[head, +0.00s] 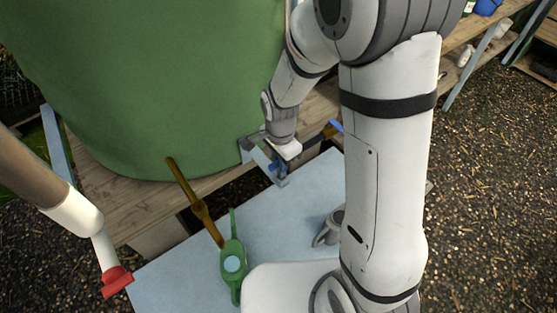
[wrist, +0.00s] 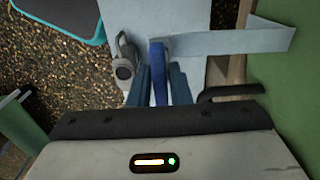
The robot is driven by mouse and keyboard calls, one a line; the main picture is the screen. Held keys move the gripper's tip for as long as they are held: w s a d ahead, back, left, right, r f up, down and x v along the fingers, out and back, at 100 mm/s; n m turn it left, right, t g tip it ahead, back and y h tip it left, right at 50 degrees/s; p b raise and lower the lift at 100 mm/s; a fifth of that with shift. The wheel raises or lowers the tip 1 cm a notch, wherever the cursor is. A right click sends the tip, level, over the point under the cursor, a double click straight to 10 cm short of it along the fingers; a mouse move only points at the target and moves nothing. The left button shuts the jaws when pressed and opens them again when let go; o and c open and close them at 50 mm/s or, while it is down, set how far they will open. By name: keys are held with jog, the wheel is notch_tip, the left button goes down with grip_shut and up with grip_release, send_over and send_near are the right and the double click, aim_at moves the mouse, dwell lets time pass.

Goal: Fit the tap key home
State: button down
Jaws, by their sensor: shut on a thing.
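My gripper (wrist: 160,88) is shut on a blue piece, which I take to be the tap key (wrist: 158,62); it stands upright between the two blue-grey fingers. In the head view my gripper (head: 279,168) is beside the big green tank, above the far edge of the pale blue bench. A pale grey angled bracket (wrist: 235,42) lies just beyond the key in the wrist view. Whether the key touches it I cannot tell. A brown pipe (head: 197,206) slants from the tank toward a green fitting with a pale blue round centre (head: 232,264). The key's lower end is hidden.
The green tank (head: 170,80) fills the upper left, on a wooden shelf (head: 120,195). A white pipe with a red end (head: 116,281) is at the lower left. The pale blue bench (head: 180,275) has bare room around the green fitting. My own arm covers the right middle.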

jog(key=shift+f+b, duration=1.65)
jog(key=shift+f, duration=0.2)
dwell(1.2)
dwell(0.5)
jog(key=c, duration=1.3)
grip_release()
jog(key=shift+o, duration=0.2)
notch_tip(320, 180, up, 8)
jog(key=shift+f, duration=0.2)
jog(key=shift+r, duration=0.1)
